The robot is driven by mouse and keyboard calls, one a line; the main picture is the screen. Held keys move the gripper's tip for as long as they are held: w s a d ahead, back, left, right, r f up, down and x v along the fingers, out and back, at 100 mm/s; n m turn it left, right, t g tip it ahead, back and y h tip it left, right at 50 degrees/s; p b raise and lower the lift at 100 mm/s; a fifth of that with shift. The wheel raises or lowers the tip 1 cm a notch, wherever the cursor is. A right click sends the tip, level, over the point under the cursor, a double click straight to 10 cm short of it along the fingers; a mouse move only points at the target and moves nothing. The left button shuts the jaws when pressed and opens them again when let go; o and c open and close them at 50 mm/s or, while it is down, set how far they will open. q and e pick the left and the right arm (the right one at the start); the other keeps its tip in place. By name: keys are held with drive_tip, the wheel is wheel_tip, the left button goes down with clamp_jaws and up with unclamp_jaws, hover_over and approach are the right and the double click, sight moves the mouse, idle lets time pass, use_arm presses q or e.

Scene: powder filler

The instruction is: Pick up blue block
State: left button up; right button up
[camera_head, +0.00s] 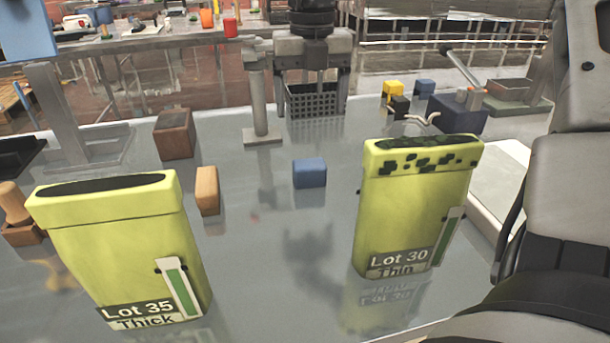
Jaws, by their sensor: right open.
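The blue block (310,173) stands on the grey, shiny table near the middle of the view, fully visible. My right gripper (313,83) points down from the top middle. It appears above the block in the picture, clear of it, with its fingers apart and nothing held. A dark basket behind makes its fingertips hard to make out. My left gripper is not in view.
Yellow-green containers marked Lot 35 (120,240) and Lot 30 (410,215) stand left and right in front. A wooden block (207,190) stands left of the blue block. A grey post (259,95) and a dark basket (316,103) are behind.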

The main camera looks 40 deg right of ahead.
sight(309, 161)
wheel_tip(309, 161, down, 8)
drive_tip(key=shift+r, duration=0.25)
drive_tip(key=shift+a+f+p, duration=0.15)
drive_tip(key=shift+f+p, duration=0.45)
drive_tip(key=shift+f, duration=2.2)
drive_tip(key=c, duration=1.1)
